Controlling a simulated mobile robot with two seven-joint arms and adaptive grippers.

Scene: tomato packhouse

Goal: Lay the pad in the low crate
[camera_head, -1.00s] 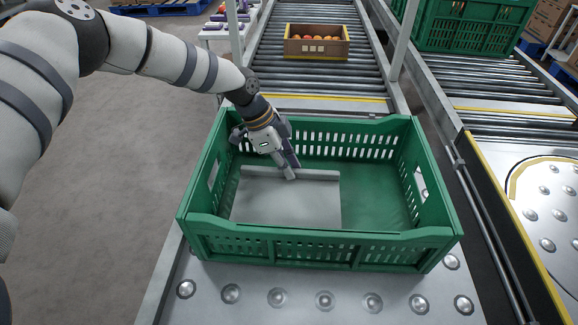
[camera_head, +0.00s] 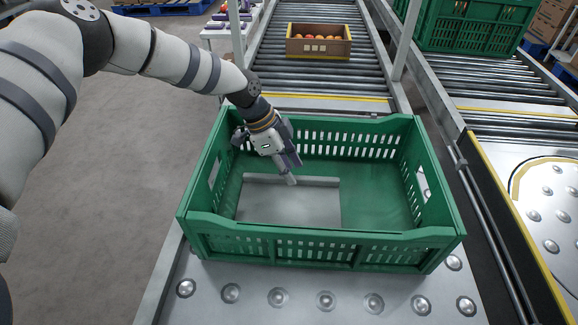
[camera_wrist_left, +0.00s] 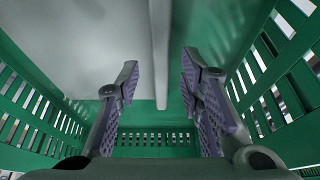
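The flat grey pad (camera_head: 290,205) is inside the low green crate (camera_head: 330,244), in its left and middle part. It looks flat on the crate floor, with a raised ridge along its far edge. My left gripper (camera_head: 291,172) is inside the crate at this ridge. In the left wrist view my left gripper (camera_wrist_left: 160,78) has its two fingers apart, and the pad's ridge (camera_wrist_left: 159,50) runs between them with a gap on each side. The pad's face (camera_wrist_left: 80,45) fills the upper left of that view. My right gripper is not in view.
The crate's slotted walls stand close around the gripper. The crate rests on a metal ball-transfer table (camera_head: 325,301). Behind it is a roller conveyor (camera_head: 315,75) with a brown box of fruit (camera_head: 318,47). Larger green crates (camera_head: 470,25) stand at the upper right.

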